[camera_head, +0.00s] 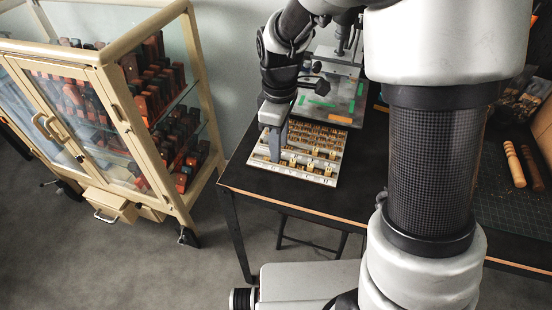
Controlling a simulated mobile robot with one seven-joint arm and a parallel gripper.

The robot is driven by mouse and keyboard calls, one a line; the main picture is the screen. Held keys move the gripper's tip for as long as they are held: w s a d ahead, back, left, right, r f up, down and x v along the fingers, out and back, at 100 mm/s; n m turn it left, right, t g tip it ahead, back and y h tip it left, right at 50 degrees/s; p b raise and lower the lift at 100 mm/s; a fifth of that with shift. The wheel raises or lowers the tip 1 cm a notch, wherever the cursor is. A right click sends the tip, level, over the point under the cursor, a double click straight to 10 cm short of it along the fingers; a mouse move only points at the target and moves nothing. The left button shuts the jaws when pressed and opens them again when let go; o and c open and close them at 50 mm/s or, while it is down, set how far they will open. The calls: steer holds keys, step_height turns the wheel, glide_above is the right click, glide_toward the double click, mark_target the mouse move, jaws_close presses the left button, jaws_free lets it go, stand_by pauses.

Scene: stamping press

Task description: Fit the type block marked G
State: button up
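A tray (318,180) of small type blocks lies on the black table, with rows of dark compartments at the back. Several pale brass-coloured blocks (310,166) stand along its front part. The letters are too small to read, so I cannot tell which block is marked G. My gripper (275,158) points down over the left part of the tray and hides what is under it. I cannot tell whether its fingers are apart or hold a block. The stamping press (345,85) stands behind the tray, partly hidden by my arm, with green marks on its plate.
The black table (270,200) has a bare strip in front of the tray. A cream glass cabinet (110,100) with dark and orange blocks stands at the left. Wooden-handled tools (514,165) lie on a dark mat at the right.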

steer(key=shift+w+a+f, duration=0.1)
steer(key=shift+w+f, duration=0.05)
steer(key=shift+f, duration=0.8)
steer(key=shift+w+a+f, duration=0.1)
steer(key=shift+w+f, duration=0.05)
steer(key=shift+f, duration=0.8)
jaws_close()
